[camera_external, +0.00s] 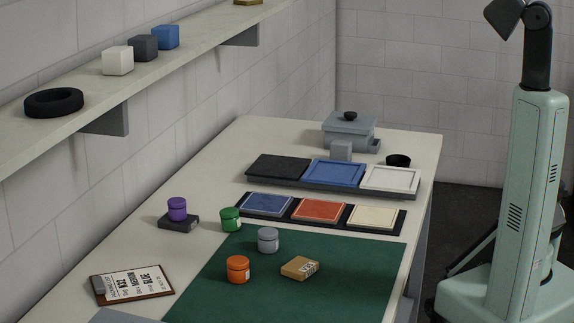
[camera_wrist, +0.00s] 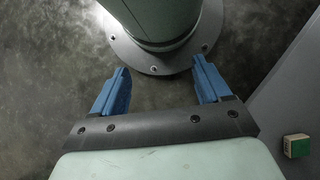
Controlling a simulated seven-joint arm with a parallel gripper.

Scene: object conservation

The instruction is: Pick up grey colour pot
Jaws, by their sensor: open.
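The grey pot (camera_external: 268,240) is a small lidded jar standing upright at the back edge of the green mat (camera_external: 338,252) in the external view. An orange pot (camera_external: 238,269) stands in front and to its left, and a green pot (camera_external: 231,219) stands behind and to its left. A purple pot (camera_external: 177,209) stands on a dark block farther left. My gripper (camera_wrist: 162,85) shows in the wrist view with its two blue fingers apart and nothing between them. It points at the floor and my base, away from the pots.
A small tan labelled box (camera_external: 300,268) lies right of the grey pot. A clipboard (camera_external: 132,284) lies front left. A shelf (camera_external: 150,75) with blocks overhangs the left side. The mat's right part is clear.

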